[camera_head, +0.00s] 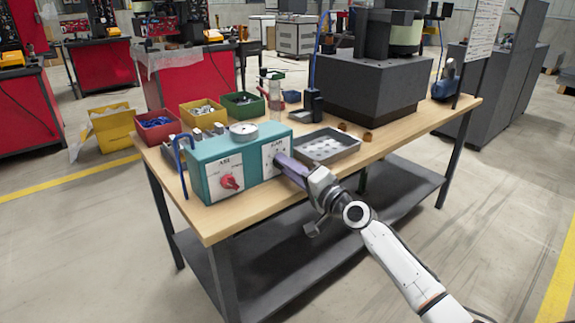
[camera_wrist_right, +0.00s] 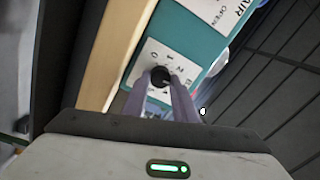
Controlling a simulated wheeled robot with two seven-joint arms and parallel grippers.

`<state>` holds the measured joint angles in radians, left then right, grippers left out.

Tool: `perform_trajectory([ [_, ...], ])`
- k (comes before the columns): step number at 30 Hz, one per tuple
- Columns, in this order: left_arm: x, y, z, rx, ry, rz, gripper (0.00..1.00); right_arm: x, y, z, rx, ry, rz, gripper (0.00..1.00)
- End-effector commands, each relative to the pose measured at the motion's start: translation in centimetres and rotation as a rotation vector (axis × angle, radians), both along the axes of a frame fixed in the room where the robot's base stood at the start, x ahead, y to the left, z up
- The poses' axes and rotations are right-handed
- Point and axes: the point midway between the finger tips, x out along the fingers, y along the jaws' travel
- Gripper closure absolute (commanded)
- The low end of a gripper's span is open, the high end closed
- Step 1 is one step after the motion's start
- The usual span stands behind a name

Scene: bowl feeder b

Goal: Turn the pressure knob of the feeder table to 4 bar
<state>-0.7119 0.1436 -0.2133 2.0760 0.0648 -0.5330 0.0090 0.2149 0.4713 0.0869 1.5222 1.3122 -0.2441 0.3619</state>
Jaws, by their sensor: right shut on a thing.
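The teal feeder control box (camera_head: 208,162) stands on the wooden feeder table (camera_head: 215,215). Its front has a white panel marked AIR with a red knob (camera_head: 230,182), and a second white panel with a scale at its right. The black pressure knob (camera_wrist_right: 160,75) sits on that scale panel (camera_wrist_right: 148,58) in the right wrist view. My right gripper (camera_wrist_right: 163,82) is shut on the black knob, with one finger on each side. In the head view the right gripper (camera_head: 282,164) hides the knob. The scale reading is too small to tell. My left gripper is not in view.
A round gauge (camera_head: 243,131) lies on top of the box. A grey tray (camera_head: 325,147) with pale discs stands right of it. Yellow (camera_head: 203,113), green and red bins with small parts stand behind, and a dark feeder base (camera_head: 370,85) at the back right. The front right tabletop is clear.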

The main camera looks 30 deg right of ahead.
Motion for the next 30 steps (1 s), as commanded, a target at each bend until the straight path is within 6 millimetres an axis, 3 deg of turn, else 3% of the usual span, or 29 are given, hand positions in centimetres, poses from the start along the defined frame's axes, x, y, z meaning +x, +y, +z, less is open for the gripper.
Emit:
perform_trajectory([
  [18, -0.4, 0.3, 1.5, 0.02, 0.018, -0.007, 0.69, 0.0, 0.1, -0.1, 0.576, 0.048, 0.0, 0.97],
  [30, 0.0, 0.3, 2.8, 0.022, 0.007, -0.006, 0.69, 0.0, 0.2, -0.2, 0.821, 0.067, 0.001, 0.97],
])
